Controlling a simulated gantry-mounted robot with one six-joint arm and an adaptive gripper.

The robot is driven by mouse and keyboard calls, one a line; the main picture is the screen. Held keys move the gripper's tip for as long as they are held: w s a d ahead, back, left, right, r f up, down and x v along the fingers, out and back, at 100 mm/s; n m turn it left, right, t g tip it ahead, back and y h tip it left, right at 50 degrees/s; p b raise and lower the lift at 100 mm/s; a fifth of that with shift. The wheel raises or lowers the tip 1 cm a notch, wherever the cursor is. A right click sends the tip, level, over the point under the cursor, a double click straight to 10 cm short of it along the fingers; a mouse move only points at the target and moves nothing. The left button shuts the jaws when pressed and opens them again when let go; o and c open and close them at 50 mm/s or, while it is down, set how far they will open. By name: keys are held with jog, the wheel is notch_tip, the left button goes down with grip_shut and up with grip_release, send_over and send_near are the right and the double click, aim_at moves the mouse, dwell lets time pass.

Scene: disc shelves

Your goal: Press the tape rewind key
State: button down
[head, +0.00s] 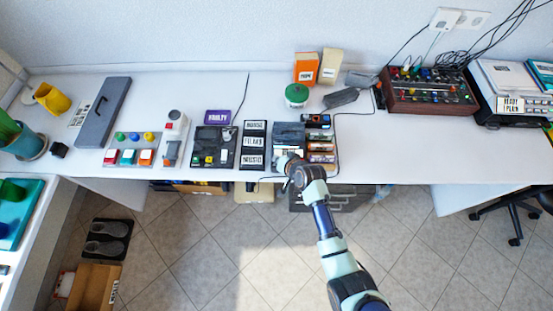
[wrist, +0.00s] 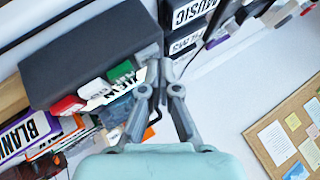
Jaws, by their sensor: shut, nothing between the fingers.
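A dark grey tape player (head: 289,130) stands on the white desk, left of a rack of small labelled boxes. In the wrist view its dark body (wrist: 90,55) fills the upper left. Along its edge are a red key (wrist: 68,105), a white key (wrist: 95,89) and a green key (wrist: 121,71). I cannot read which key is rewind. My gripper (wrist: 158,70) is shut and empty, its tips close to the player's edge just right of the green key. I cannot tell whether they touch. In the head view my gripper (head: 284,161) hides part of the key row.
Labelled cases (head: 253,145) lie left of the player, and a rack of labelled boxes (head: 320,140) is close on its right. A green-lidded tub (head: 296,94) and a dark block (head: 341,97) are behind. A mixer (head: 428,92) stands further right. Desk between rack and mixer is clear.

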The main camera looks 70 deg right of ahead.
jog(key=shift+r+p, duration=0.85)
jog(key=shift+p, duration=0.05)
notch_tip(320, 180, up, 5)
jog(key=p, duration=0.5)
dwell(0.8)
